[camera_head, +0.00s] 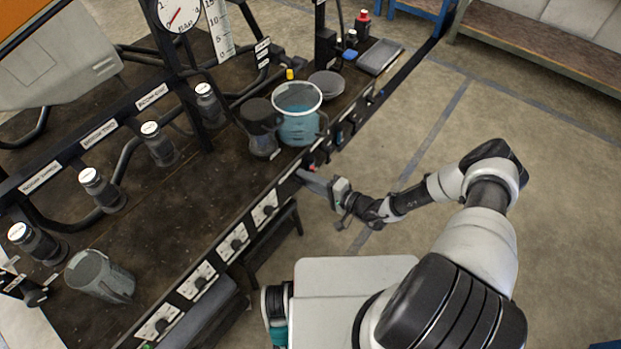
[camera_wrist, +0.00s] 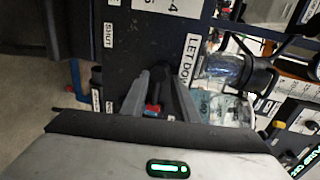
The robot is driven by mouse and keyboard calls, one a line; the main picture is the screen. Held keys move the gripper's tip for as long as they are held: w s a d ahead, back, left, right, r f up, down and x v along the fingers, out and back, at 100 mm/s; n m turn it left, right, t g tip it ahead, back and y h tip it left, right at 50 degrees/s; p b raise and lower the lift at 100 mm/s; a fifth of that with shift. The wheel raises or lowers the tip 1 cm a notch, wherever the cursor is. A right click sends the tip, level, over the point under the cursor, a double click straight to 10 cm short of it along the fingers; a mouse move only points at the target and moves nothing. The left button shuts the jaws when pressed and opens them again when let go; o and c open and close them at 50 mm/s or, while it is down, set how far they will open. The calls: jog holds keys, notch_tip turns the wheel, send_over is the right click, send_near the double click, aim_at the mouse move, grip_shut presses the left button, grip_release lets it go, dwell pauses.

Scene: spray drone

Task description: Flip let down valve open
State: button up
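The let down valve shows in the wrist view as a small red-tipped lever (camera_wrist: 153,108) on a dark panel (camera_wrist: 130,50). Beside it are a "LET DOWN" label (camera_wrist: 189,58) and a "SHUT" label (camera_wrist: 108,36). My gripper (camera_wrist: 160,82) has its two grey fingers apart, one on each side of the red lever. Whether either finger touches the lever is hard to tell. In the head view my gripper (camera_head: 305,176) is at the bench's front edge, below the blue-filled jug; its fingers partly hide the valve there.
The clear jug of blue liquid (camera_head: 298,128) stands on the bench near the front edge, beside a dark pitcher (camera_head: 260,126). A grey beaker (camera_head: 100,278) stands at the lower left. Several dial plates (camera_head: 236,242) line the bench front.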

jog(key=shift+w+d, duration=0.1)
jog(key=shift+d, duration=0.1)
jog(key=p+v, duration=0.1)
jog(key=v, duration=1.6)
jog(key=shift+s, duration=0.25)
